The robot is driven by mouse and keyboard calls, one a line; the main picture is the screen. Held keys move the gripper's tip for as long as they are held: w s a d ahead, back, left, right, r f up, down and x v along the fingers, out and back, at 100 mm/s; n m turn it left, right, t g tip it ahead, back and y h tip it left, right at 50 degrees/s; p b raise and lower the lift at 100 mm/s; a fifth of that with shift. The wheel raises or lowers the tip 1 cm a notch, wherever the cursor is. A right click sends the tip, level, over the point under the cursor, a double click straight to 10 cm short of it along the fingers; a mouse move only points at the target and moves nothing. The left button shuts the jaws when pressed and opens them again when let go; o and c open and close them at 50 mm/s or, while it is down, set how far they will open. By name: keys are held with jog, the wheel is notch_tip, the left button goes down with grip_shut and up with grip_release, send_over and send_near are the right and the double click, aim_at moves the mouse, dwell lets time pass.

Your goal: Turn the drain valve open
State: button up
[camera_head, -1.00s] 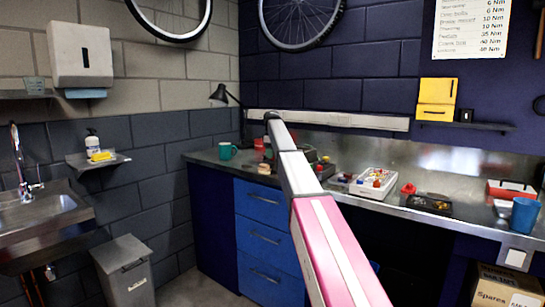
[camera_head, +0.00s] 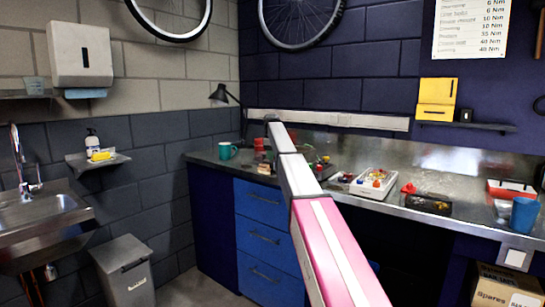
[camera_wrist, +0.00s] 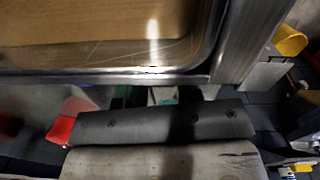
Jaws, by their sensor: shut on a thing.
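My gripper (camera_wrist: 165,125) shows in the wrist view as a grey block with dark screws along the bottom. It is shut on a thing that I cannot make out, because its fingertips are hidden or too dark. A red piece (camera_wrist: 68,122) shows just left of the block; I cannot tell whether it belongs to the drain valve. A brown panel in a steel frame (camera_wrist: 150,72) lies just beyond the gripper. In the head view my pink and grey arm reaches to the back of the bench and hides the gripper. I cannot pick out the drain valve for sure.
A black lamp (camera_head: 221,94) stands at the corner. The sink (camera_head: 38,209) is at the left, with a grey bin (camera_head: 125,272) beside it.

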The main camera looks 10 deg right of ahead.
jog(key=m, duration=0.3)
jog(key=shift+a+m, duration=0.1)
jog(key=shift+m, duration=0.3)
jog(key=m, duration=0.3)
jog(key=shift+m, duration=0.3)
jog(key=m, duration=0.6)
jog(key=shift+g, duration=0.3)
jog(key=shift+m, duration=0.4)
jog(key=o, duration=0.9)
